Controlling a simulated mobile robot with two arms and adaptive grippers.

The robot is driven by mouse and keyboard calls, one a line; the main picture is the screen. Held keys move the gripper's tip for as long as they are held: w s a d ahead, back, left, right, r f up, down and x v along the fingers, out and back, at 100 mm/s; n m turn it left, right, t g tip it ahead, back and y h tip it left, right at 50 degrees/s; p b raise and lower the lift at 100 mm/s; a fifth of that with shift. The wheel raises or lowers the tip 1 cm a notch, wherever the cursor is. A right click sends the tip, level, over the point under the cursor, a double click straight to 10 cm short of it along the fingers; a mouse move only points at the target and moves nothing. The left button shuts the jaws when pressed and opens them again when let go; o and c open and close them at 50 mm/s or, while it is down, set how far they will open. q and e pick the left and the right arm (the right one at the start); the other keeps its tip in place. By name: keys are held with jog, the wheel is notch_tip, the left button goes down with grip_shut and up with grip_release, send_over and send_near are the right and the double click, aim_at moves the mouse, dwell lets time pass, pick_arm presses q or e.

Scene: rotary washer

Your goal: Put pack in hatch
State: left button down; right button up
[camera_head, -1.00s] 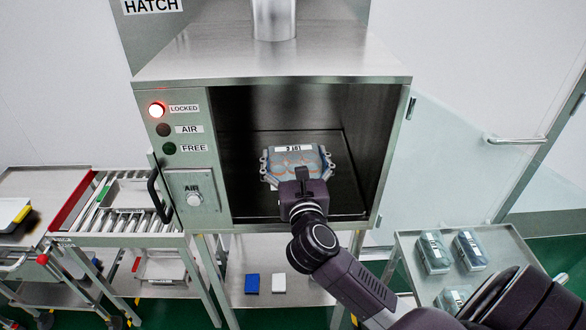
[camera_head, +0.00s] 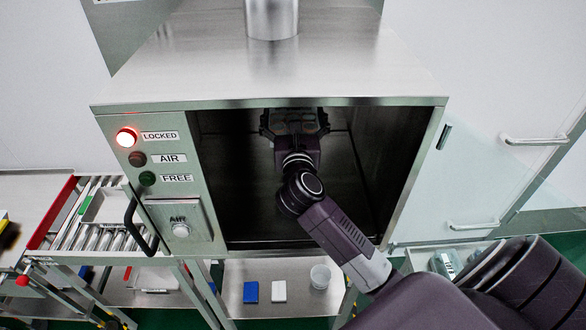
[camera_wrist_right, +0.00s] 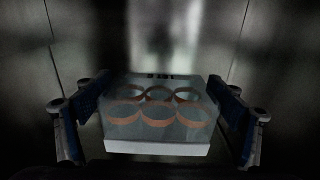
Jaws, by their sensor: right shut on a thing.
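The hatch (camera_head: 270,82) is a steel box with its front open. Its red LOCKED lamp (camera_head: 126,138) is lit; the AIR and FREE lamps are dark. My right arm reaches inside, and my right gripper (camera_head: 295,122) is deep in the chamber near the back. In the right wrist view the pack (camera_wrist_right: 160,115) is a clear tray with several orange-brown rings and a white front edge, held between the two blue-padded fingers (camera_wrist_right: 160,112). In the head view the pack is mostly hidden by the gripper and the hatch's top edge. My left gripper is not in view.
A black handle (camera_head: 140,225) and an AIR button (camera_head: 181,230) are on the hatch's left front. A roller conveyor (camera_head: 95,225) stands left. A shelf below (camera_head: 265,270) holds a blue block, a white block and a cup. A tray table with packs (camera_head: 445,262) stands right.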

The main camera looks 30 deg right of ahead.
jog(key=f, duration=0.4)
jog(key=s+f, duration=0.1)
jog(key=f, duration=0.2)
jog(key=shift+a, duration=0.3)
jog(key=f, duration=0.6)
jog(key=f+b, duration=0.1)
jog(key=f, duration=0.2)
jog(key=shift+w+d+f, duration=0.1)
jog(key=shift+w+f, duration=0.15)
jog(key=shift+f, duration=0.35)
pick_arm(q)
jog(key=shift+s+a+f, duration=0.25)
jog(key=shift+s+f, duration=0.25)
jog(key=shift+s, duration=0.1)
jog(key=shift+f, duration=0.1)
